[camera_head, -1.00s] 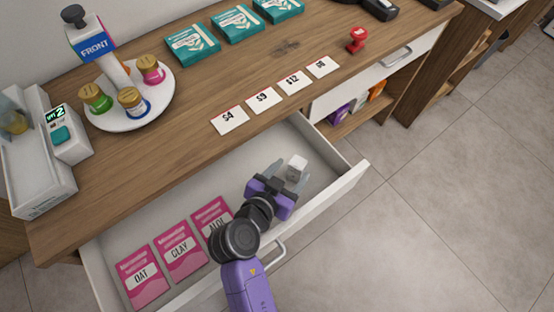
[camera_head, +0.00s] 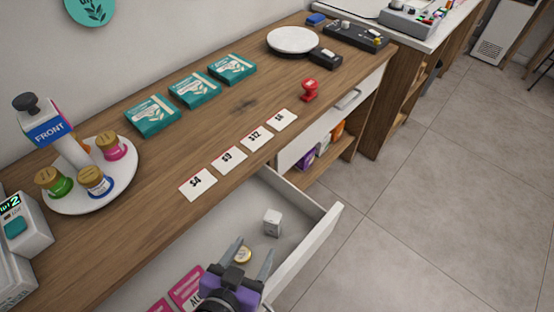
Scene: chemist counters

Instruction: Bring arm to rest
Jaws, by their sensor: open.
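My gripper (camera_head: 252,262) is at the bottom of the view, purple with grey fingers. It is open, its fingers spread and pointing up the picture over the open drawer (camera_head: 322,236). A small white box (camera_head: 272,222) stands in the drawer, beyond the fingertips and apart from them. Pink packets (camera_head: 186,286) lie in the drawer to the left, partly cut off by the frame and hidden by my gripper.
A round white plate (camera_head: 293,40) is at the back. Floor (camera_head: 440,200) on the right is clear.

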